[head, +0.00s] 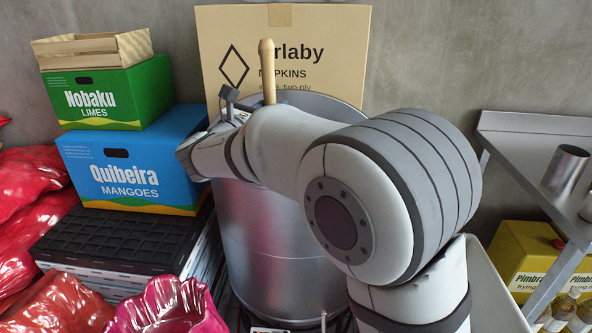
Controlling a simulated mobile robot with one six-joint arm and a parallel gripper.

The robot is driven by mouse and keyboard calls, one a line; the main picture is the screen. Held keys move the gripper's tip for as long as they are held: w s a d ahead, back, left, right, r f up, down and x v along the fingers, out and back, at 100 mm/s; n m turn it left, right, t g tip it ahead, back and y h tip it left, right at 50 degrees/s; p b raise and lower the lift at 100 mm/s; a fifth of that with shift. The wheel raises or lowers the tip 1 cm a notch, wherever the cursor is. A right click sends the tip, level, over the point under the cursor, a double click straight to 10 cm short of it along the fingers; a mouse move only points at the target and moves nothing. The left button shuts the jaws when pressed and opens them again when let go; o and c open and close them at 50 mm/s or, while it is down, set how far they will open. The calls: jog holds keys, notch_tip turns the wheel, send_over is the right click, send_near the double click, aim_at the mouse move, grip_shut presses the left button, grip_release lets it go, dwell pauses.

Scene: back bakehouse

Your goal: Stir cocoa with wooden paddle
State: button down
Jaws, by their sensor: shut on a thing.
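A large steel pot (265,255) stands in the middle of the head view, behind my arm. The upper handle of the wooden paddle (267,70) sticks up nearly upright above my arm, at the pot's mouth. My gripper (232,106) shows only in part at the pot's left rim, left of the handle. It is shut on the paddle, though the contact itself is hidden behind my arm. The paddle's lower end and the cocoa inside the pot are hidden too.
A napkin carton (340,35) stands close behind the pot. Left are a blue mango box (130,180), a green lime box (140,90), black crates (100,250) and shiny red sacks (50,215). A metal table (540,165) with a steel cup (566,168) stands right.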

jog(key=d+b, duration=0.2)
jog(key=d, duration=0.9)
jog(key=shift+s+b, duration=0.2)
jog(key=shift+b, duration=0.2)
jog(key=a+p, duration=0.3)
jog(key=a, duration=0.8)
jog(key=shift+w+p, duration=0.2)
jog(key=shift+p, duration=0.15)
jog(key=d+b, duration=0.3)
jog(key=d, duration=0.8)
jog(key=shift+s, duration=0.2)
jog(key=shift+r, duration=0.1)
